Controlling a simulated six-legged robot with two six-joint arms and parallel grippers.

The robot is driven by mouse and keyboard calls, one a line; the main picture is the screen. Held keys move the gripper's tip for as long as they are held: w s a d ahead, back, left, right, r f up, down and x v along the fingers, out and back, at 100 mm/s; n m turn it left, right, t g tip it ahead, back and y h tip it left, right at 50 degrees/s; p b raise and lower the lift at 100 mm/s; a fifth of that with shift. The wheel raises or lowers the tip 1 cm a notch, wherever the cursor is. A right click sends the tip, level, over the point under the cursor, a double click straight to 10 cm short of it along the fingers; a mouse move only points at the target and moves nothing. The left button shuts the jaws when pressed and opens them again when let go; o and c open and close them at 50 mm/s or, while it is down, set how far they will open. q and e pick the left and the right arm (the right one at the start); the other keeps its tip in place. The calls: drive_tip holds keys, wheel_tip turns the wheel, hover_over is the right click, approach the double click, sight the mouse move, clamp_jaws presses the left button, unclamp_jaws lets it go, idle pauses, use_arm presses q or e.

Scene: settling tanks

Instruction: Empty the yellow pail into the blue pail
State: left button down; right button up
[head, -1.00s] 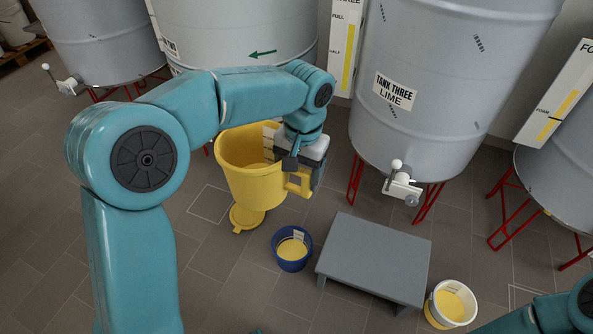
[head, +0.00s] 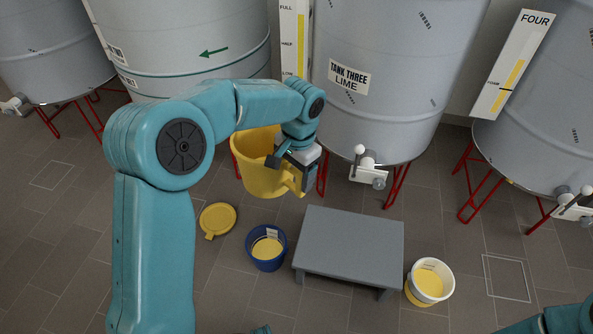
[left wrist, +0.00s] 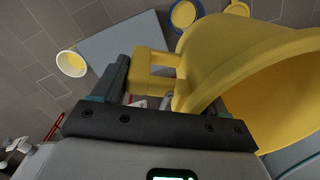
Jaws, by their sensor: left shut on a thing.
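The large yellow pail (head: 258,177) hangs above the floor in front of the tanks, partly hidden behind my left arm. My left gripper (head: 301,180) is shut on its side handle, which also shows between the fingers in the left wrist view (left wrist: 152,72). The pail's wide mouth shows at the right of that view; its contents cannot be made out. The small blue pail (head: 268,265) stands upright on the floor, below and apart from the yellow pail, with yellow matter and a pale label inside.
A grey low stand (head: 350,245) is right of the blue pail. A white pail (head: 423,292) with yellow contents stands beyond it. A flat round yellow piece (head: 217,218) lies left of the blue pail. Tank three (head: 385,100) and its valve (head: 368,172) are behind the stand.

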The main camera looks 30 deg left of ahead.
use_arm(q)
drive_tip(key=a+f+m+b, duration=0.1)
drive_tip(key=a+f, duration=0.1)
drive_tip(key=f, duration=0.1)
drive_tip(key=w+a+f+m+b, duration=0.1)
drive_tip(key=a+f, duration=0.1)
drive_tip(key=f, duration=0.2)
drive_tip(key=w+a+f+m, duration=0.1)
drive_tip(key=a+f+m, duration=0.1)
drive_tip(key=f, duration=0.2)
drive_tip(key=shift+w+a+b, duration=0.15)
drive_tip(key=shift+w+b, duration=0.05)
drive_tip(key=shift+b, duration=0.2)
drive_tip(key=s+a+f+m+b, duration=0.2)
drive_tip(key=a+f+m, duration=0.2)
drive_tip(key=f, duration=0.6)
drive_tip(key=s+a+f+m+b, duration=0.2)
drive_tip(key=a+f+m+b, duration=0.1)
drive_tip(key=a+f, duration=0.6)
drive_tip(key=s+a+f+m+t+b, duration=0.1)
drive_tip(key=a+f+m, duration=0.4)
drive_tip(key=f, duration=0.7)
drive_tip(key=shift+s+a+f+m+h+b, duration=0.4)
drive_tip(key=shift+s+a+b, duration=0.25)
drive_tip(key=shift+a+b, duration=0.45)
drive_tip(key=shift+r, duration=0.1)
